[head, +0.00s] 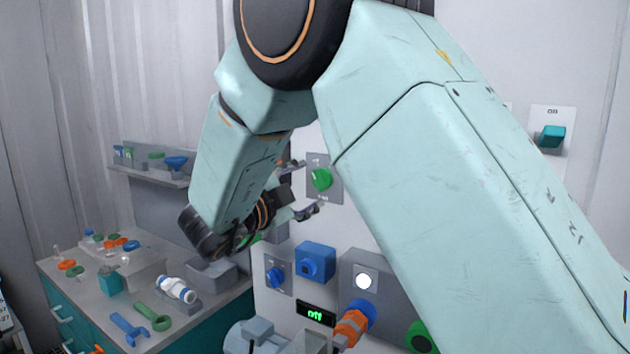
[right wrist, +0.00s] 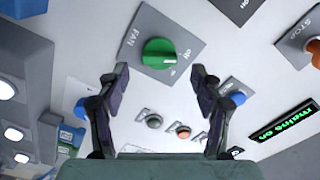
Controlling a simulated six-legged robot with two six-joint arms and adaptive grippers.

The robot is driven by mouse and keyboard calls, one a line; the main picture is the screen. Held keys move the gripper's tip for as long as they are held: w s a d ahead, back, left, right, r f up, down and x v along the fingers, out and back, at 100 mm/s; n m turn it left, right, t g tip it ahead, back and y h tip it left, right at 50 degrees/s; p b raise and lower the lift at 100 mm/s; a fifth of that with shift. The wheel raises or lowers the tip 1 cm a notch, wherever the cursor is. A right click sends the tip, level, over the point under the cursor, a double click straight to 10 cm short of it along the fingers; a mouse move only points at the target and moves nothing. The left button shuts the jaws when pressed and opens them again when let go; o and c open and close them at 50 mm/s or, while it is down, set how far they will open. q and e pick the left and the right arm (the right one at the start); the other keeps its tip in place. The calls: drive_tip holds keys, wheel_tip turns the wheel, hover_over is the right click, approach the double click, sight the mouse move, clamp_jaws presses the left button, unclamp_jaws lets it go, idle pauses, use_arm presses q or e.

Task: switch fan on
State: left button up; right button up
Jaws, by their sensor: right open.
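The fan switch is a round green knob (right wrist: 159,53) on a grey plate marked FAN (right wrist: 138,22), in the upper middle of the right wrist view. In the head view the green knob (head: 321,179) sits on the white wall panel, right of my gripper. My right gripper (right wrist: 160,82) is open and empty, its two fingers apart on either side of the knob's line. In the head view the right gripper (head: 303,188) points at the knob from the left. I cannot tell whether the fingertips touch it. My left gripper is not in view.
A teal switch (head: 551,136) is at upper right. A cluttered bench (head: 90,290) with tools stands at left.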

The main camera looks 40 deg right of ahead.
sight(317, 182)
drive_tip(key=x, duration=0.2)
drive_tip(key=shift+s+d, duration=0.1)
drive_tip(key=shift+d, duration=0.25)
drive_tip(key=shift+w+d+p, duration=0.3)
drive_tip(key=shift+w+d, duration=0.1)
drive_tip(key=shift+d, duration=0.15)
drive_tip(key=shift+s, duration=0.1)
drive_tip(key=shift+d, duration=0.15)
drive_tip(key=shift+c, duration=1.3)
drive_tip(key=c, duration=0.9)
